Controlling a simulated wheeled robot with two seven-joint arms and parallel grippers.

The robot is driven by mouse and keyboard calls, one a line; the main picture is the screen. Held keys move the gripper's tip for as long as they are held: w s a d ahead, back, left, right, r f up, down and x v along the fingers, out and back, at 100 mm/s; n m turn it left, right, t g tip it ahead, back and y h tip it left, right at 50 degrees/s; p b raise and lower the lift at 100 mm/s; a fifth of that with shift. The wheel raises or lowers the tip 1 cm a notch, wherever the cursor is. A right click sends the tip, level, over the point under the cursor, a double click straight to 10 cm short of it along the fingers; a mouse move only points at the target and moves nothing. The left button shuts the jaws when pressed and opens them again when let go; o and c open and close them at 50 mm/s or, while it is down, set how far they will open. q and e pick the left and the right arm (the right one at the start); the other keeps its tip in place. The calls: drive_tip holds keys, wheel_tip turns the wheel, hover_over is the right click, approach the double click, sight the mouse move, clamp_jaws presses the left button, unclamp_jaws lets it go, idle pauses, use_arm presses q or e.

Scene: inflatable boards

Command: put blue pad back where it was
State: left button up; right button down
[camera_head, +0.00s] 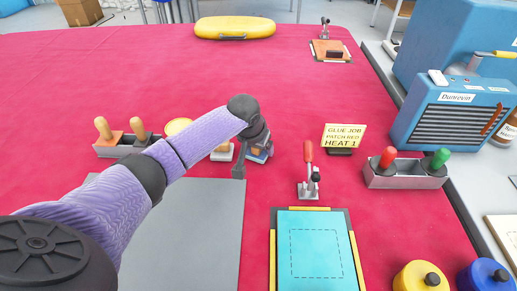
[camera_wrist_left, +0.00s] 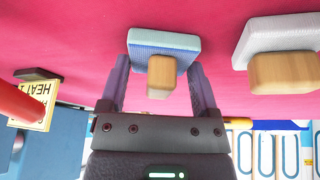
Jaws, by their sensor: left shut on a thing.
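The blue pad (camera_wrist_left: 164,42), with a wooden block handle (camera_wrist_left: 162,75), sits between the fingers of my left gripper (camera_wrist_left: 158,82) in the left wrist view. The gripper is shut on it. In the head view my left gripper (camera_head: 254,150) is at the middle of the red table, and the blue pad (camera_head: 259,156) shows only partly beside it, mostly hidden by the wrist. I cannot tell whether the pad touches the cloth. A grey-white pad with a wooden block (camera_wrist_left: 283,70) stands next to it. My right gripper is not in view.
A grey holder (camera_head: 117,150) with wooden-handled tools stands left. A grey mat (camera_head: 205,235) lies in front. The red cloth behind is mostly clear.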

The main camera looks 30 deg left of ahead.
sight(254, 156)
use_arm(q)
drive_tip(key=o, duration=0.9)
drive_tip(key=shift+o, duration=0.7)
drive_tip(key=shift+r, duration=0.2)
drive_tip(key=p+v, duration=0.4)
drive_tip(key=v, duration=0.2)
drive_tip(key=shift+r, duration=0.2)
drive_tip(key=p+v, duration=0.2)
drive_tip(key=v, duration=0.3)
drive_tip(key=shift+s+d+r, duration=0.1)
drive_tip(key=shift+s+r, duration=0.05)
drive_tip(key=shift+s, duration=0.1)
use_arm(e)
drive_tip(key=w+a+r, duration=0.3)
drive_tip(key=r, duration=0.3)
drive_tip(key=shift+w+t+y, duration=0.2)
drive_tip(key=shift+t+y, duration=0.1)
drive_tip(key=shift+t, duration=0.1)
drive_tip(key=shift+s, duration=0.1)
